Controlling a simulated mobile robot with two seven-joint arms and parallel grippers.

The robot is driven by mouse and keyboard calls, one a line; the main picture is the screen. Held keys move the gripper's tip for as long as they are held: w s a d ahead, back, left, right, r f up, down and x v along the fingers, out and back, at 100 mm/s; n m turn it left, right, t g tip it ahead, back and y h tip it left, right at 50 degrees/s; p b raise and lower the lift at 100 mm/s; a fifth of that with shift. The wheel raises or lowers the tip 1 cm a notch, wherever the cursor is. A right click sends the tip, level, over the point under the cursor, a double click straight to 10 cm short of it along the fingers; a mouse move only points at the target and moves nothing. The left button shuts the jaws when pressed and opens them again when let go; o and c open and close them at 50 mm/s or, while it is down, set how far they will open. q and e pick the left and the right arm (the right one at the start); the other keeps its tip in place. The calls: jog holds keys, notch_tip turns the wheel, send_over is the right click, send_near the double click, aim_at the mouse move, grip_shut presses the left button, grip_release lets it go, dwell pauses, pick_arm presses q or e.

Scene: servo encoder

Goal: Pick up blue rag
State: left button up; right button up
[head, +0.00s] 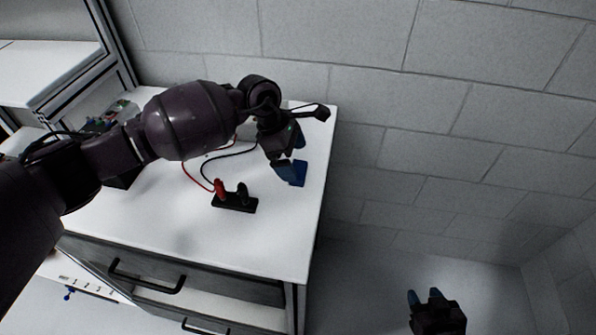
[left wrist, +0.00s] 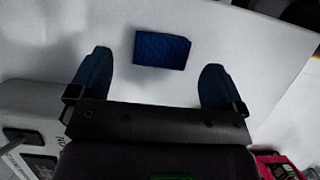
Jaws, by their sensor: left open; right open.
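The blue rag (head: 299,176) lies flat on the white tabletop, near its right edge in the head view. In the left wrist view the blue rag (left wrist: 162,50) is a small textured rectangle beyond and between the fingertips. My left gripper (head: 294,156) is right by the rag in the head view and covers part of it. In the left wrist view my left gripper (left wrist: 153,78) is open and empty, with its two blue fingers wide apart on either side of the rag's line. My right gripper (head: 424,299) is open and empty, low at the right, away from the table.
A black block with red and black plugs (head: 235,200) stands left of the rag, with red and black cables behind it. The white tabletop (head: 270,245) is clear in front. A drawer (head: 170,300) below stands partly open. A brick wall (head: 400,150) rises on the right.

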aim_at(298, 169)
pick_arm(q)
jog(key=x, duration=0.3)
jog(key=shift+s+f, duration=0.1)
jog(key=shift+f, duration=0.2)
jog(key=shift+c, duration=0.2)
jog(key=c, duration=1)
jog(key=shift+o, duration=0.2)
pick_arm(e)
jog(key=shift+s+f, duration=0.1)
jog(key=shift+s, duration=0.25)
pick_arm(q)
jog(key=shift+r, duration=0.1)
pick_arm(e)
jog(key=shift+w, duration=0.1)
